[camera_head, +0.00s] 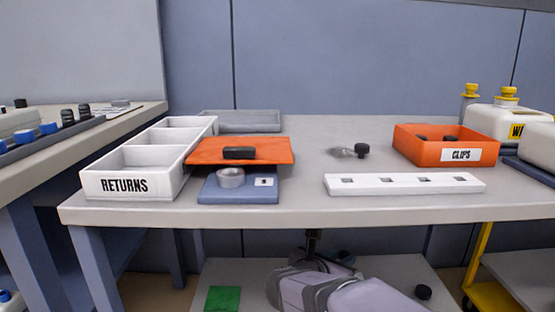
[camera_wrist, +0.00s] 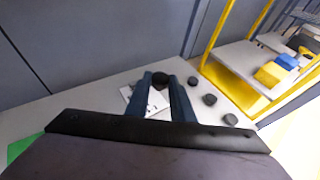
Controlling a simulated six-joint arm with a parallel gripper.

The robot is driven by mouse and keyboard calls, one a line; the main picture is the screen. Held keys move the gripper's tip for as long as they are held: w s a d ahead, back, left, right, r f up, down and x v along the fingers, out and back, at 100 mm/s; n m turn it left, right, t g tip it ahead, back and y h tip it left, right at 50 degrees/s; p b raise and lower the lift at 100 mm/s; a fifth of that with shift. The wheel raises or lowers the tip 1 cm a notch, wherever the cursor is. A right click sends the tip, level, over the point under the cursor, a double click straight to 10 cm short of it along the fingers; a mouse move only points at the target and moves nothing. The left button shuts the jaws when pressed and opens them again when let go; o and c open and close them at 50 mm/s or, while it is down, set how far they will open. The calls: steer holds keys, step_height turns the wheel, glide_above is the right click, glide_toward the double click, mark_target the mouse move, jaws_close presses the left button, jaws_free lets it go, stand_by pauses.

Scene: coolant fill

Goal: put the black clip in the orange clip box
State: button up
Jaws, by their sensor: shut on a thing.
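My gripper (camera_wrist: 161,84) is shut on a black round clip (camera_wrist: 161,77), which shows between the two dark blue fingertips in the wrist view. In the head view my gripper (camera_head: 313,242) is below the table's front edge, over a lower grey shelf; the held clip cannot be made out there. The orange clip box (camera_head: 430,160), labelled CLIPS, stands on the table at the right, up and to the right of my gripper. Black pieces lie inside it.
A white slotted strip (camera_head: 405,184) lies along the table's front edge (camera_head: 300,217). A black knob (camera_head: 361,150) sits behind it. White RETURNS bins (camera_head: 124,186) and an orange plate (camera_head: 215,153) are left. Several black round pieces (camera_wrist: 210,99) lie on the lower shelf.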

steer(key=s+d+f+m+g+h+p, duration=0.35)
steer(key=s+d+f+m+g, duration=0.2)
steer(key=s, duration=0.25)
steer(key=s+a+n+t+p, duration=0.2)
steer(key=s+a+p, duration=0.4)
steer(key=p, duration=0.7)
steer(key=shift+s+a+r+t+y+p, duration=0.25)
steer(key=shift+s+r+t+y+p, duration=0.05)
steer(key=shift+s+r+t+y, duration=0.15)
